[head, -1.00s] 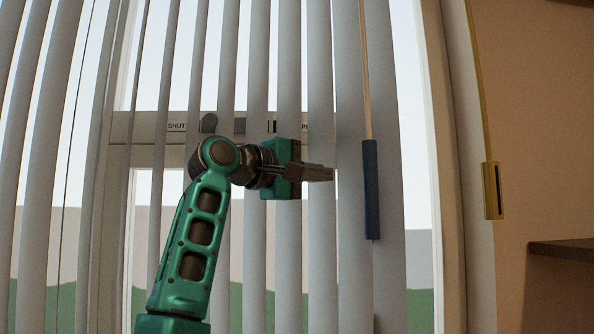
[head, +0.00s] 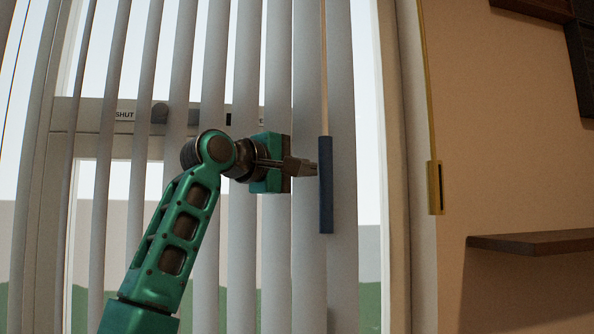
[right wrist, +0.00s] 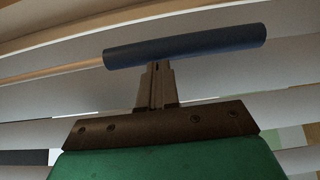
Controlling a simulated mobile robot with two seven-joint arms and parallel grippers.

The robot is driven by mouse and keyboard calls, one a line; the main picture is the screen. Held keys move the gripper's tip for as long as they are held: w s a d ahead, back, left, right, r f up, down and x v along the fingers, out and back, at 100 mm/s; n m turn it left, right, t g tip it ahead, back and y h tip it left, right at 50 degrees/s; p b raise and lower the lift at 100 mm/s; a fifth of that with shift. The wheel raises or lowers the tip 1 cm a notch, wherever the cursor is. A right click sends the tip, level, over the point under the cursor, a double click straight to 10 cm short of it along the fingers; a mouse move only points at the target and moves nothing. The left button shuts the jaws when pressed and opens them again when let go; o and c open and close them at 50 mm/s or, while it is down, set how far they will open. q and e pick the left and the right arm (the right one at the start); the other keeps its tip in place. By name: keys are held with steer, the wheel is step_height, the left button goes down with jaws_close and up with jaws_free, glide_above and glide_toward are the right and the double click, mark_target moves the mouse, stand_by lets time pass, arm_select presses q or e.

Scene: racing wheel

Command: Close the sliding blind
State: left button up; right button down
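The sliding blind's grey vertical slats (head: 342,270) hang spread across the window, with gaps between many of them. A wand with a dark blue handle (head: 326,185) hangs upright in front of the right-hand slats. My right gripper (head: 312,167) points right, its fingertips right beside the handle's left side. In the right wrist view the fingers (right wrist: 157,75) look shut together with nothing between them, and their tips reach the blue handle (right wrist: 185,46). I cannot tell whether they touch it. My left gripper is not in view.
A yellow pull (head: 436,188) on a cord hangs right of the window frame. A dark shelf (head: 530,242) juts from the brown wall at right. A window rail behind the slats carries a "SHUT" label (head: 125,115).

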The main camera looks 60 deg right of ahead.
arm_select(q)
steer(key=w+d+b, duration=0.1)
steer(key=b, duration=0.1)
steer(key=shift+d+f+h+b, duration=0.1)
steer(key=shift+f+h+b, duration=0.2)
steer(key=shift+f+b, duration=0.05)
arm_select(e)
steer(key=s+d, duration=0.9)
steer(key=s, duration=0.1)
steer(key=shift+s, duration=0.4)
steer(key=shift+r, duration=0.1)
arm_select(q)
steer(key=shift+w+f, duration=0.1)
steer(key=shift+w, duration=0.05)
arm_select(e)
steer(key=shift+a, duration=0.1)
